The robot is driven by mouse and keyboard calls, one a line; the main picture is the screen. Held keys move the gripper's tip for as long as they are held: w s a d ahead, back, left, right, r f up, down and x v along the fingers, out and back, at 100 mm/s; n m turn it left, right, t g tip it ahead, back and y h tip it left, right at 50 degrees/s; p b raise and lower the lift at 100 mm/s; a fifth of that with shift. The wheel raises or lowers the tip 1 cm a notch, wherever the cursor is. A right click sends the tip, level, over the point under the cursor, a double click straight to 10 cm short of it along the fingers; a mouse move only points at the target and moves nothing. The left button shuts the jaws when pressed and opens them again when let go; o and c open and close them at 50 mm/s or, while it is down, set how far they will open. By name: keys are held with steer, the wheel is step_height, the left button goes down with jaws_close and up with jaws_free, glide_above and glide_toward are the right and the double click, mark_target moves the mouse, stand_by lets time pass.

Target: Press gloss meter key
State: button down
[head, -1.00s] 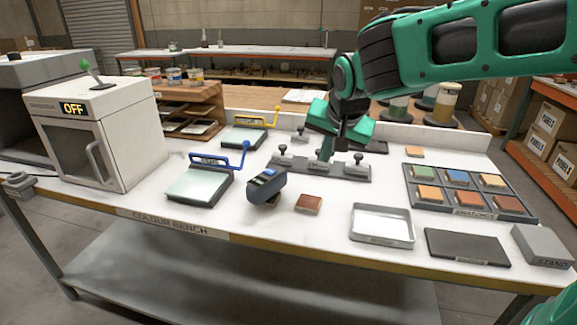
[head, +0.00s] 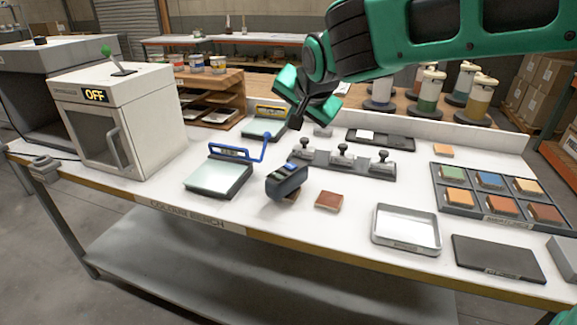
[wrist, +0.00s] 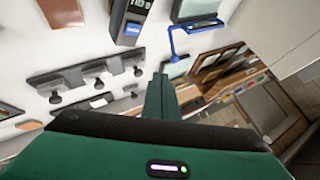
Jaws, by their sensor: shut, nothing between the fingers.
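The gloss meter (head: 287,182) is a dark blue, box-shaped device with a small display on top. It sits mid-bench, with a brownish edge showing under its right side. My gripper (head: 296,122) is shut and empty, pointing down above the bench, behind the meter and near the left end of the knobbed rack. In the wrist view my gripper (wrist: 161,85) points toward the bench, apart from the meter.
A red-brown tile (head: 332,200) lies right of the meter. A glass plate with a blue-handled frame (head: 220,178) stands left. The grey rack with knobs (head: 343,162) is behind. A metal tray (head: 405,228) is front right; a white OFF cabinet (head: 115,120) is far left.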

mark_target(292, 168)
steer(key=shift+f, duration=4.3)
steer(key=shift+f, duration=0.15)
steer(key=shift+s+f, duration=0.15)
steer(key=shift+f, duration=0.15)
steer(key=shift+f, duration=0.35)
steer(key=shift+r, duration=0.15)
steer(key=shift+a+r, duration=0.1)
steer(key=shift+r, duration=0.55)
steer(key=shift+r, duration=0.1)
steer(key=shift+r, duration=2.4)
